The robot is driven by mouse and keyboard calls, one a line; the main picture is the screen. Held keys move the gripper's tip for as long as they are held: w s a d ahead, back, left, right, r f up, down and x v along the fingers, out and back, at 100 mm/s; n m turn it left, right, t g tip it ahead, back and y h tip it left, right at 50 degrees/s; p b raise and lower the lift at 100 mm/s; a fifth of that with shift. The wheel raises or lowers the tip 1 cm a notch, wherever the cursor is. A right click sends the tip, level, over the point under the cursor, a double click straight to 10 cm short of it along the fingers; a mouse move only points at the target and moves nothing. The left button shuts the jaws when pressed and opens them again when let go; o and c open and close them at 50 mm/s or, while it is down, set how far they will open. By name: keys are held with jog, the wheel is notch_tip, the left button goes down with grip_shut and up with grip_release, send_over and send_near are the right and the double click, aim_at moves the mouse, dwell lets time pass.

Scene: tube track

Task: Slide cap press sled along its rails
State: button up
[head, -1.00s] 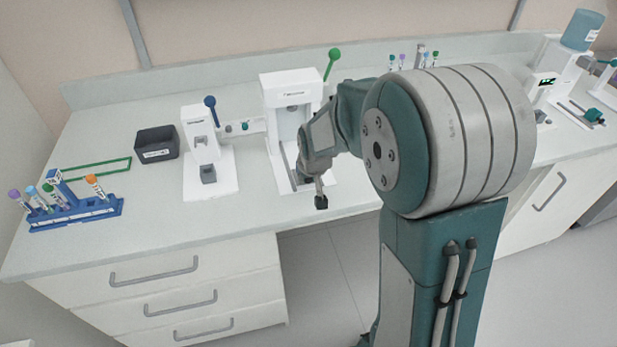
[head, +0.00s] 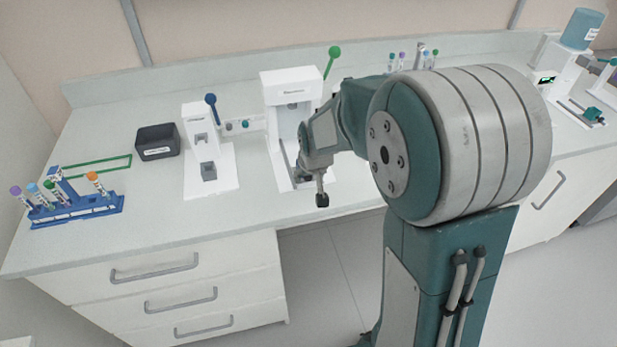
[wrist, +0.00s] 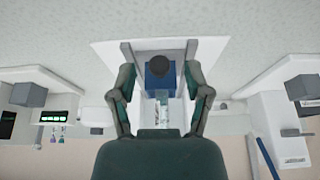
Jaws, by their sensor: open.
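The cap press (head: 290,88) is a white machine with a green-knobbed lever, standing mid-counter in the head view. In the wrist view, its sled (wrist: 158,80) shows as a blue block with a dark round knob (wrist: 159,65), between two grey rails (wrist: 190,52) on a white base. My gripper (wrist: 160,76) is open, with one finger on each side of the sled; I cannot tell whether either finger touches it. In the head view my gripper (head: 321,188) is at the front of the press, and my arm hides the sled.
A smaller white press with a blue lever (head: 200,135) stands left of the cap press. Farther left are a black bin (head: 157,142) and a blue tube rack (head: 78,212). More devices stand at the right (head: 547,85). The counter's front edge is close below my gripper.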

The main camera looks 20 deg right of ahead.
jog(key=v, duration=1)
jog(key=shift+s+r, duration=0.25)
jog(key=shift+r, duration=0.1)
jog(key=shift+a, duration=0.1)
jog(key=s+r, duration=0.2)
jog(key=s, duration=0.8)
jog(key=s+r+t, duration=0.1)
jog(key=s+r, duration=0.2)
jog(key=s, duration=0.8)
jog(key=shift+w+r, duration=0.1)
